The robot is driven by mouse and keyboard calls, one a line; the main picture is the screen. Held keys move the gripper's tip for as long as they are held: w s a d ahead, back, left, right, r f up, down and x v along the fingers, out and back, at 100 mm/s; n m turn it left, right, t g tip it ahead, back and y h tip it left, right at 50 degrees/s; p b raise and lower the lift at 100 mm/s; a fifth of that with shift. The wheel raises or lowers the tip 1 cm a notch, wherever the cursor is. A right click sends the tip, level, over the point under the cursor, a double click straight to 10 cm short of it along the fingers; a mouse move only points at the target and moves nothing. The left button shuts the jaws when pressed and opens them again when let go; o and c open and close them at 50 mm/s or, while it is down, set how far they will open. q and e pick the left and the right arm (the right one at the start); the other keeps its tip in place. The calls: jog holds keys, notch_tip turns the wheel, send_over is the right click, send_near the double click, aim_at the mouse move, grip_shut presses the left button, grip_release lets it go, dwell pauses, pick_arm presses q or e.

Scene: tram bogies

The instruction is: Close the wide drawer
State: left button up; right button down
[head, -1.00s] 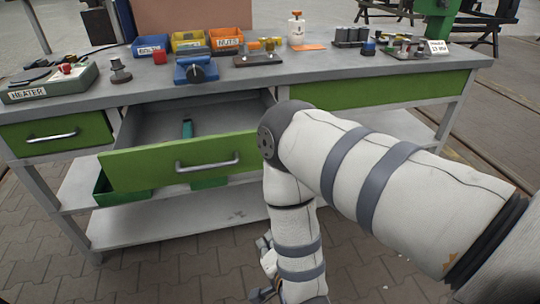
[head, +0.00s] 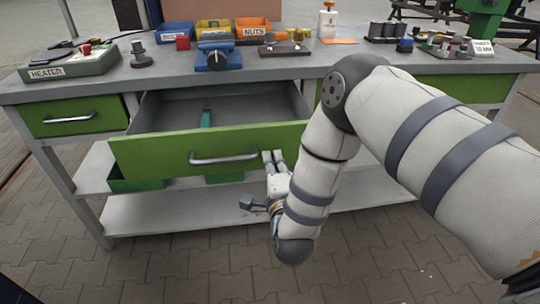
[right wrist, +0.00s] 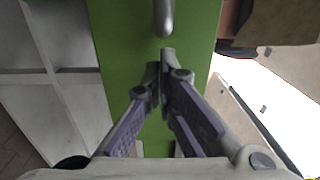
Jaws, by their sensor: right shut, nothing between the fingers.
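The wide drawer (head: 150,155) has a green front with a metal bar handle (head: 224,158). It is pulled out from the workbench, and its grey inside shows. My right gripper (head: 273,156) is in front of the drawer front, just right of the handle, with its fingers upward in the head view. In the right wrist view the fingers (right wrist: 160,62) are shut and empty, pointing at the green front, with the handle's end (right wrist: 164,18) just beyond the tips. I cannot tell whether the tips touch the front. My left gripper is not in view.
A green tool (head: 206,117) lies in the drawer. A narrow closed drawer (head: 70,116) is at left. The bench top (head: 165,75) holds a heater, bins, a vise and small parts. A lower shelf (head: 150,210) with green bins is below. The paved floor in front is clear.

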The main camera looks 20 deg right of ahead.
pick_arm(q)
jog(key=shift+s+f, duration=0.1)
pick_arm(e)
jog(key=shift+x, duration=1.1)
jog(key=shift+w, duration=0.1)
